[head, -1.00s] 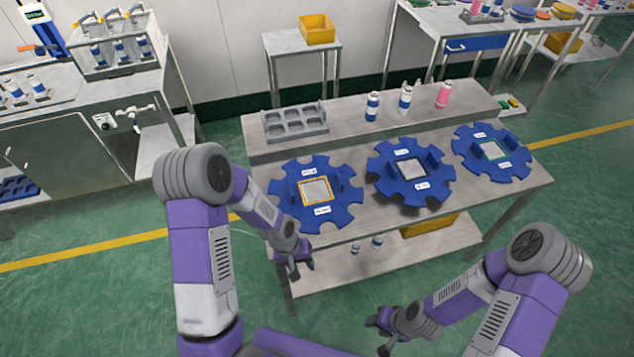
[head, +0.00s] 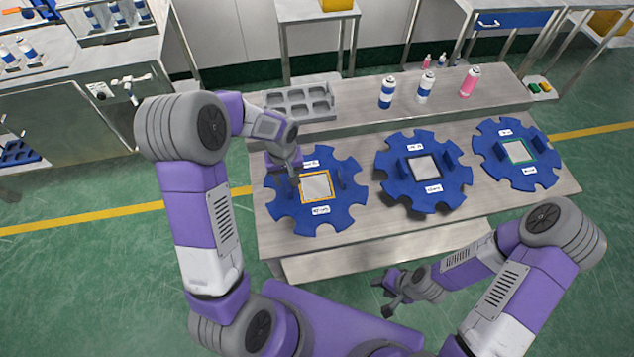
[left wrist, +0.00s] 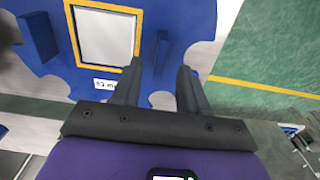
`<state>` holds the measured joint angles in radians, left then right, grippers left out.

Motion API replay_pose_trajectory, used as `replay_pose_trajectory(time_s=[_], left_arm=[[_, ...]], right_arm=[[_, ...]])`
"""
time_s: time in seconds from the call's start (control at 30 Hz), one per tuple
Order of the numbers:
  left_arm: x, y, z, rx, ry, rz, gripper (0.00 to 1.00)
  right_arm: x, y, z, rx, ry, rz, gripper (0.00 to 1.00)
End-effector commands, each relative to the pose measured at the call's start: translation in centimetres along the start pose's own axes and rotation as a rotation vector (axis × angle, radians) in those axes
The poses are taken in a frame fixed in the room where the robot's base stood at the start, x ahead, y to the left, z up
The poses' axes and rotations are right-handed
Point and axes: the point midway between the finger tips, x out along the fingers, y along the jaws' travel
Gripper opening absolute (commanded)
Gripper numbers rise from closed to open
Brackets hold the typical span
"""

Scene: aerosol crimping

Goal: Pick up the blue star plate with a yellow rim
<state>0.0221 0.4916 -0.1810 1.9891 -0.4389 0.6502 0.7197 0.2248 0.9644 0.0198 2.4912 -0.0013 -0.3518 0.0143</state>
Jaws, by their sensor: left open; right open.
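The blue star plate with a yellow-rimmed square (head: 335,212) lies flat on the table at the left of three plates. Its upright right tab (head: 340,178) shows; my left gripper hides its left side in the head view. My left gripper (head: 293,178) is open and empty, pointing down over that left side. In the left wrist view the yellow-rimmed plate (left wrist: 187,20) fills the upper left, and a blue upright tab (left wrist: 161,55) appears between the open fingertips (left wrist: 158,68); I cannot tell the height gap. My right gripper (head: 385,296) is open and empty, short of the table's front edge.
Two more blue star plates lie to the right, one dark-rimmed (head: 424,192) and one green-rimmed (head: 515,172). A grey holder tray (head: 300,103) and several cans, including a pink one (head: 470,82), stand on the raised back shelf.

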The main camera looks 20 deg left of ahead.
Motion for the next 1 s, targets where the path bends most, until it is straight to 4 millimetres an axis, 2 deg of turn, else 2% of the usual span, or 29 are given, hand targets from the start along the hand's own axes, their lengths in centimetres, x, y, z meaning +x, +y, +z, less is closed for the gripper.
replay_pose_trajectory(time_s=[0.2, 0.3, 0.6, 0.9, 1.0], left_arm=[[3.5, -0.1, -0.3, 0.000, -0.003, -0.001, 0.44], [4.5, -0.1, -0.3, 0.000, -0.003, 0.000, 0.44], [4.8, -0.1, -0.3, 0.000, -0.001, 0.001, 0.44], [4.8, -0.1, -0.3, 0.000, -0.001, 0.001, 0.00], [4.8, -0.1, -0.3, 0.000, -0.001, 0.001, 0.00]], right_arm=[[0.6, 0.2, 0.0, 0.000, 0.000, 0.000, 0.43], [0.7, 0.3, -0.1, 0.000, 0.001, 0.000, 0.43], [0.7, 0.3, -0.1, 0.000, 0.001, 0.000, 0.43], [0.7, 0.3, -0.1, 0.000, 0.001, 0.000, 0.43], [0.7, 0.3, -0.1, 0.000, 0.001, 0.000, 0.43]])
